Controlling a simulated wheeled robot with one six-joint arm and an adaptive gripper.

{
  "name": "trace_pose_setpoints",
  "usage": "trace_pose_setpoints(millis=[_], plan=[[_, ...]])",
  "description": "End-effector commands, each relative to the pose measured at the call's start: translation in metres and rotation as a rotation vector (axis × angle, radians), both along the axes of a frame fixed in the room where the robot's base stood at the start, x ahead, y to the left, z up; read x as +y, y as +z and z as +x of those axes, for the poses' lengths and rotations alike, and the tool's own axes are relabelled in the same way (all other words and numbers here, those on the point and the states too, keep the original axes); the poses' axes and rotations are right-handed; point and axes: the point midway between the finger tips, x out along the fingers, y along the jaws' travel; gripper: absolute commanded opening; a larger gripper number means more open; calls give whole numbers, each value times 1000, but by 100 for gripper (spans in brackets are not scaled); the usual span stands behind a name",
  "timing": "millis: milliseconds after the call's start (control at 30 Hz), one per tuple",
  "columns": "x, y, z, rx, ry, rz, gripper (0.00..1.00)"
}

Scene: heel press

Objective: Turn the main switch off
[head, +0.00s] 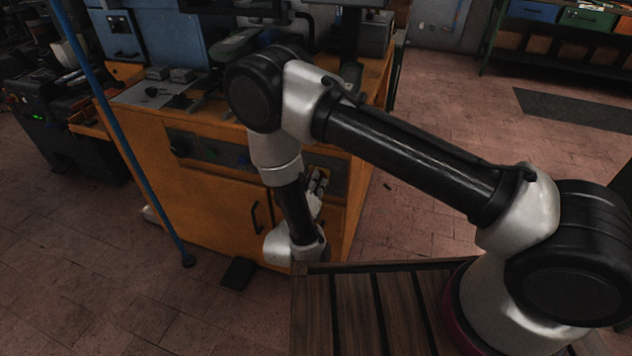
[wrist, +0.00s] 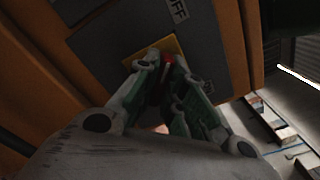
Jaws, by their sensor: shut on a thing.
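The main switch shows in the wrist view as a red handle (wrist: 167,62) on a yellow plate (wrist: 140,58), set in a dark panel (wrist: 95,45) on the orange cabinet. A label ending in "FF" (wrist: 178,9) is on the panel. My gripper (wrist: 170,75) is at the switch, its fingers closed around the red handle, which they mostly hide. In the head view my gripper (head: 316,192) is at the right end of the cabinet front, partly behind my arm.
The orange cabinet (head: 215,205) has a control strip with a black knob (head: 181,148) and door handles. A blue pole (head: 125,140) stands in front at left. A black pedal (head: 238,273) lies on the tiled floor. Open floor lies right of the cabinet.

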Motion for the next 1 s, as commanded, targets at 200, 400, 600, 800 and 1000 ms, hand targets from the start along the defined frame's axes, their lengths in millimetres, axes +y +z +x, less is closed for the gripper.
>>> trace_pose_setpoints(millis=[200,400,600,800,1000], plan=[[0,-2,-1,5,3,-3,0],[0,-1,-1,3,2,-1,33],[0,0,0,1,1,0,33],[1,16,0,0,1,3,33],[1,59,0,-4,0,2,35]])
